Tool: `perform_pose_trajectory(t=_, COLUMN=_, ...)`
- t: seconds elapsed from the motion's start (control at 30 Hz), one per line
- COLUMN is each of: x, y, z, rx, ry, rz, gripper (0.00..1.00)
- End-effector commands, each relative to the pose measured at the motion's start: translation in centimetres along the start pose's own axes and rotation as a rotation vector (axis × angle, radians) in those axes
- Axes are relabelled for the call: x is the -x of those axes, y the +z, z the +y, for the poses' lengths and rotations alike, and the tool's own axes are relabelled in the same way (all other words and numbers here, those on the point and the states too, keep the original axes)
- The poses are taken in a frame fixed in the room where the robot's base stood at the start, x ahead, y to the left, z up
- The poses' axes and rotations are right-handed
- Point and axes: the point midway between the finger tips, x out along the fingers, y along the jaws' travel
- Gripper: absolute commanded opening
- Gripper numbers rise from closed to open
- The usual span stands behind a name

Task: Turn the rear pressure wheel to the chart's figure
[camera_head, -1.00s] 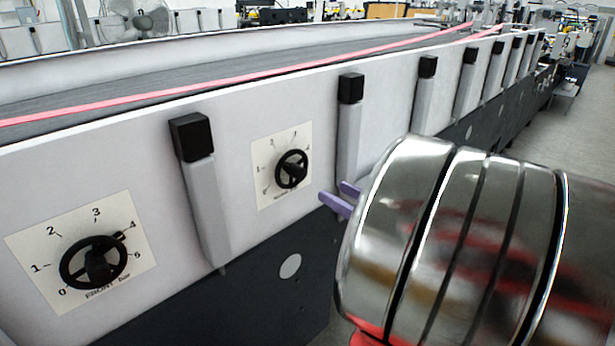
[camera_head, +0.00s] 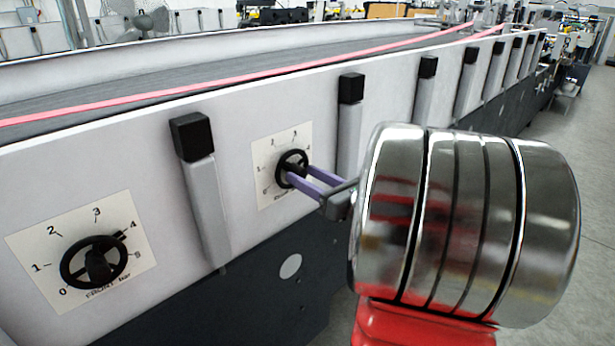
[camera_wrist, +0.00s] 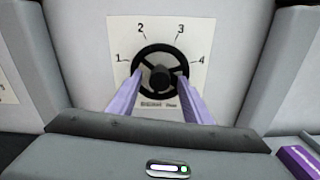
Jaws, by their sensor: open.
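The rear pressure wheel (camera_head: 291,168) is a black spoked handwheel on a white dial plate on the machine's side. It also shows in the wrist view (camera_wrist: 160,76), with figures 1 to 4 readable around it and its hub in the middle. My gripper (camera_head: 296,179) has two purple fingers reaching to the wheel. In the wrist view the fingertips (camera_wrist: 158,82) stand apart, left and right of the hub, over the wheel's lower half. I cannot tell whether they touch it. The front wheel (camera_head: 94,262) is on a plate marked FRONT at lower left. The chart is not seen.
Grey posts with black caps stand along the machine's side, one (camera_head: 204,195) left of the rear wheel and one (camera_head: 349,125) right of it. A pink belt (camera_head: 240,77) runs along the top. Grey floor (camera_head: 560,140) is open at the right.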

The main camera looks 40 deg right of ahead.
Motion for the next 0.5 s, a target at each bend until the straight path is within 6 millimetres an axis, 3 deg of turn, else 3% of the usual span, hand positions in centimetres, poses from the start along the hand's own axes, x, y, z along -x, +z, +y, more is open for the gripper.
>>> perform_pose_trajectory(t=0.33, x=-0.28, y=0.01, z=-0.02, rx=0.001, ry=-0.001, rz=0.000, gripper=0.45)
perform_pose_trajectory(t=0.5, x=-0.27, y=0.02, z=-0.02, rx=0.001, ry=-0.001, rz=0.000, gripper=0.33)
